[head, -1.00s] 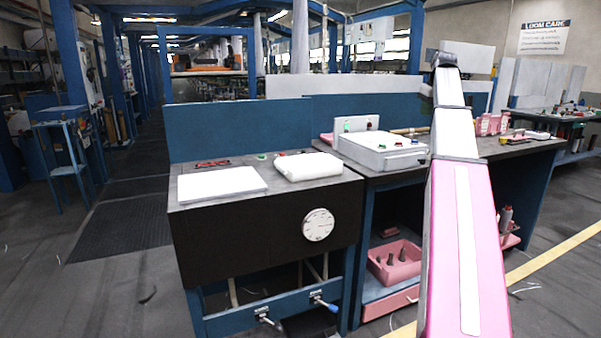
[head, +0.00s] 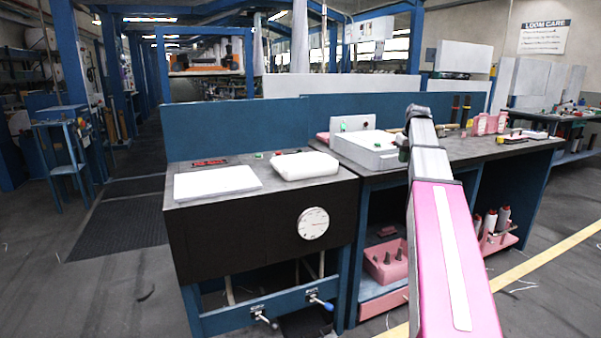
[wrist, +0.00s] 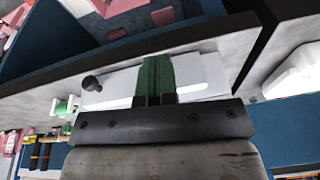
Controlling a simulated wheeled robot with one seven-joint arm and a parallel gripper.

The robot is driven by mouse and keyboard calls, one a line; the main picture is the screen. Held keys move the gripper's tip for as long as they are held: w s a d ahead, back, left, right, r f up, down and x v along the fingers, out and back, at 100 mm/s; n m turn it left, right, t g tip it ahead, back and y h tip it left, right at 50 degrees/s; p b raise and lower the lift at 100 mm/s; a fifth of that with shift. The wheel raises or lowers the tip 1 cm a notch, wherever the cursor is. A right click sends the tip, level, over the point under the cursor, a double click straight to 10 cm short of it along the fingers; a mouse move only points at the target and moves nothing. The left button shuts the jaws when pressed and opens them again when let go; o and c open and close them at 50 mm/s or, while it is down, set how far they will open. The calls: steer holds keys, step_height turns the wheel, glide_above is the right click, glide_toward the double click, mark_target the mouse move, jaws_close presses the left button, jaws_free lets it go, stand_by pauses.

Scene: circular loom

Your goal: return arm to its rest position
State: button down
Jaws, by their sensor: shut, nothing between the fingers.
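My arm (head: 445,240), with a pink link, reaches forward over the right-hand workbench in the head view. Its far end is bent beside the white control box (head: 367,150). My gripper (wrist: 156,78) shows in the wrist view, its dark green fingers together with nothing seen held. A pale box with a dark knob (wrist: 92,83) lies behind the fingers in that view. The distance between it and the fingertips is unclear. In the head view the arm hides most of the gripper.
The left bench (head: 262,235) carries a white pad (head: 218,182), a white cushion-like block (head: 305,165) and a dial (head: 313,223). Pink holders (head: 488,124) and black-and-yellow tools (head: 460,110) stand on the right bench. A pink tray (head: 386,262) sits below.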

steer(key=s+a+f+m, duration=0.1)
steer(key=s+a+f, duration=0.25)
steer(key=f, duration=0.45)
steer(key=s+a+f, duration=0.2)
steer(key=a+f, duration=0.2)
steer(key=f, duration=0.4)
steer(key=s+a+f, duration=0.4)
steer(key=s+f, duration=0.3)
steer(key=f, duration=0.1)
steer(key=s+a+f+m+g, duration=0.1)
steer(key=s+a+f, duration=0.3)
steer(key=s+f, duration=0.4)
steer(key=s+a+f+m+g+h, duration=0.1)
steer(key=s+a+f, duration=0.4)
steer(key=s+f, duration=0.2)
steer(key=shift+s+f, duration=0.2)
steer(key=shift+f, duration=0.4)
